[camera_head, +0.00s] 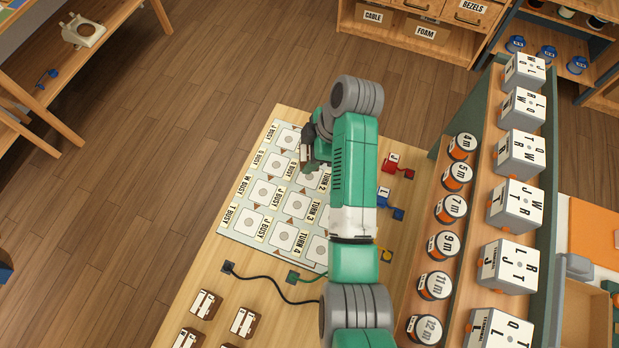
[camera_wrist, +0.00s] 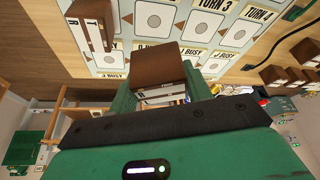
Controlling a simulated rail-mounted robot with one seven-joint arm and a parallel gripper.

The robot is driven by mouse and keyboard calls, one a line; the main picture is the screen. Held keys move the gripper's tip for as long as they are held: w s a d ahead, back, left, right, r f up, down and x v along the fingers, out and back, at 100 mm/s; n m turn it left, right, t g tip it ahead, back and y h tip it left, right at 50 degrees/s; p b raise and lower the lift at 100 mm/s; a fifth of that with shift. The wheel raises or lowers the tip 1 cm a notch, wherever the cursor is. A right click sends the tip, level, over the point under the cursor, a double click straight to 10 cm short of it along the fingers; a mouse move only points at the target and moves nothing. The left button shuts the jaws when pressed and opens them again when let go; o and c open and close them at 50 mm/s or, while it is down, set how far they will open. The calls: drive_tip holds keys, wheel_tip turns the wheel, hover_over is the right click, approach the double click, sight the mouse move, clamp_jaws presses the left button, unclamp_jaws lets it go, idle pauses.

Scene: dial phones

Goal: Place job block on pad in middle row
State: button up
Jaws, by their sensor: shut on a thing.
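My gripper (camera_wrist: 165,100) is shut on a brown job block (camera_wrist: 180,62) with a white label on its side. It holds the block in front of the board, which fills the top of the wrist view; I cannot tell whether they touch. In the head view my arm covers part of the board (camera_head: 228,233), a pale sheet with rows of white pads, "TURN" labels and "BUSY" labels. A pad (camera_head: 284,237) near the board's lower side is bare. Another brown block (camera_wrist: 92,22) with a white label shows at the upper left of the wrist view.
Several brown labelled blocks, one of them here (camera_head: 205,304), lie on the table below the board. A black cable (camera_head: 268,279) runs beside them. A red block (camera_head: 391,163) and a blue block (camera_head: 384,197) stand right of my arm. A shelf of round canisters (camera_head: 450,208) is further right.

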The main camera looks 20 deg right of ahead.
drive_tip(key=shift+f+b, duration=1.05)
drive_tip(key=shift+f, duration=2.9)
drive_tip(key=shift+f, duration=0.15)
drive_tip(key=o, duration=1)
drive_tip(key=p+v, duration=0.3)
drive_tip(key=v, duration=0.9)
